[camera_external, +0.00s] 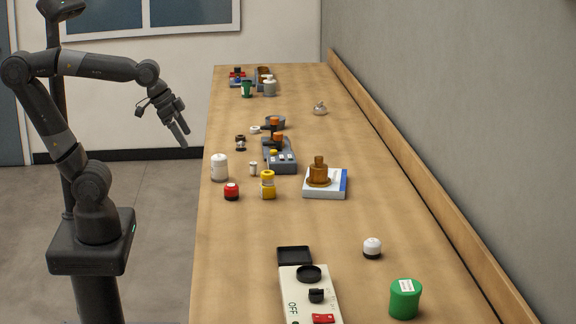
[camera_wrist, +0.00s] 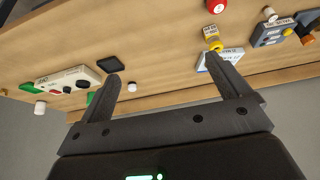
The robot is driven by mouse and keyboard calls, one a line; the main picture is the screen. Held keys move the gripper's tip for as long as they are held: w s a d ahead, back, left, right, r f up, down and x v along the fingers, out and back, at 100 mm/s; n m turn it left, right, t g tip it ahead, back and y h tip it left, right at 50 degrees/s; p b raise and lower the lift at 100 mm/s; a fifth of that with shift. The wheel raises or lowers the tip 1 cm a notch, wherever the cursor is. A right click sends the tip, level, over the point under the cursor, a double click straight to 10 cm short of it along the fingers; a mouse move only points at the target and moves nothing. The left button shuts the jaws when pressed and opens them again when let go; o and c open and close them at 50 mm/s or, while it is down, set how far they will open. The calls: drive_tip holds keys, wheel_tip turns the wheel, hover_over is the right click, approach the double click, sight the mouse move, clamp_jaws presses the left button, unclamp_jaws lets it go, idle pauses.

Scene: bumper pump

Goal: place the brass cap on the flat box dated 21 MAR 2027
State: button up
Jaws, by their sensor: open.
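My gripper (camera_external: 183,133) hangs in the air left of the table, open and empty. In the wrist view its two fingers spread wide, with bare table between the tips (camera_wrist: 162,67). A flat white and blue box (camera_external: 339,187) lies on the table right of the middle, and it also shows partly behind the right finger in the wrist view (camera_wrist: 234,54). A brown, brass-like knobbed piece (camera_external: 319,171) stands upright on that box. I cannot tell whether this is the brass cap. No date is readable on the box.
Yellow (camera_external: 268,185), red (camera_external: 231,191) and white (camera_external: 219,167) jars stand near the table's left edge. A grey switch box (camera_external: 283,160) is behind them. A white OFF box (camera_external: 295,290), a black tray (camera_external: 294,255) and a green jar (camera_external: 404,300) are in front. A wall borders the right.

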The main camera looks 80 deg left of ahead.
drive_tip(key=s+f, duration=0.2)
drive_tip(key=s, duration=0.3)
drive_tip(key=shift+s+d+f, duration=0.3)
drive_tip(key=shift+d+f, duration=0.05)
drive_tip(key=shift+d, duration=0.1)
